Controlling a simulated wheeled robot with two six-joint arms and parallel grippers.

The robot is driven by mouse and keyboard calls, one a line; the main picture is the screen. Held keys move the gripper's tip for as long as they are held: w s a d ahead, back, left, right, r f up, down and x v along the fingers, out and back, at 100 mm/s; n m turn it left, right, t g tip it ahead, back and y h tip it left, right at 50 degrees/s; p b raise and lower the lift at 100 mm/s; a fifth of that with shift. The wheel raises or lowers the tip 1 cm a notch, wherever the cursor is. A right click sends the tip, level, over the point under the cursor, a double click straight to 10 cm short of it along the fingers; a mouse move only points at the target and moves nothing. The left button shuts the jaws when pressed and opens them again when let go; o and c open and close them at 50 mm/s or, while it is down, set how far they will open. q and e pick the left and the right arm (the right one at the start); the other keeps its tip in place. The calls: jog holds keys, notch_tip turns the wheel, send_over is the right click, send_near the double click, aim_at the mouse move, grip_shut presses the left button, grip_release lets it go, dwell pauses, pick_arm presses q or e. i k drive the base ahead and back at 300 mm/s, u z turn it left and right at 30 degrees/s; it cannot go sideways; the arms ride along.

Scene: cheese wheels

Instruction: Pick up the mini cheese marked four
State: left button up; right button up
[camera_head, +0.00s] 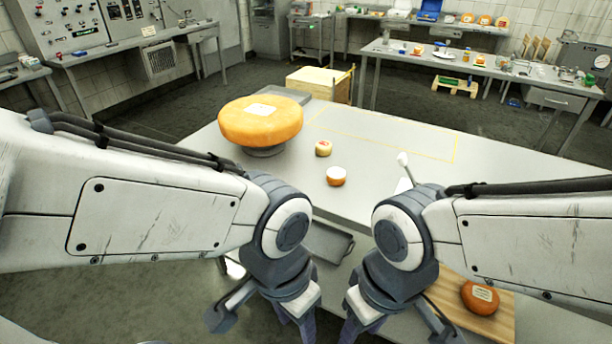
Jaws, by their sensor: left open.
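Two mini cheeses stand on the grey table. One is a pale mini cheese (323,148) with a reddish mark. Nearer to me is an orange mini cheese (336,176) with a white top. An orange cheese (480,298) with a pale label lies on a wooden board at the lower right. I cannot read a number on any of them. My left gripper (262,322) is open and empty, low in front of the table, apart from the cheeses. My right gripper (397,326) has its fingers spread, left of the board. The fingertips of both are partly cut off by the lower edge.
A large orange cheese wheel (260,122) with a white label sits on a dark stand at the table's left. A dark grey tray (328,243) lies near the front edge. The yellow-outlined table area (390,130) is clear.

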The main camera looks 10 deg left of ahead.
aim_at(335, 177)
jog(key=u, duration=0.4)
jog(key=k, duration=0.9)
jog(key=u, duration=1.15)
jog(key=i, duration=1.7)
jog(key=z, duration=0.55)
jog(key=i, duration=0.8)
jog(key=z, duration=1.55)
jog(key=i, duration=0.75)
jog(key=z, duration=0.75)
